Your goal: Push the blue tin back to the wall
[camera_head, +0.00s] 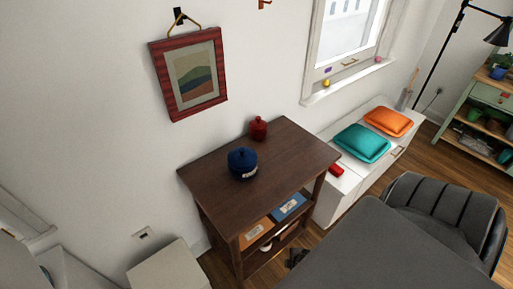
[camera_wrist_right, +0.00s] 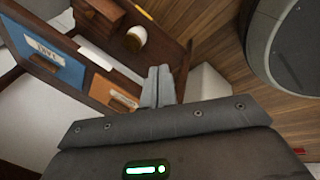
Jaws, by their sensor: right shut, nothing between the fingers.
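The blue tin (camera_head: 242,164), round with a lid, stands upright on the dark wooden table (camera_head: 290,155). It sits left of the middle of the top, with bare wood between it and the white wall (camera_head: 100,150). My right gripper (camera_wrist_right: 158,82) shows in the right wrist view, its grey fingers together and empty. It is near the open shelves under the tabletop, apart from the tin, which that view does not show. My left gripper is in neither view.
A red lidded tin (camera_head: 258,128) stands near the table's back edge, behind and right of the blue one. A blue box (camera_head: 289,207) and an orange box (camera_head: 256,233) lie on the shelf below. A framed picture (camera_head: 194,75) hangs above. The table's right half is clear.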

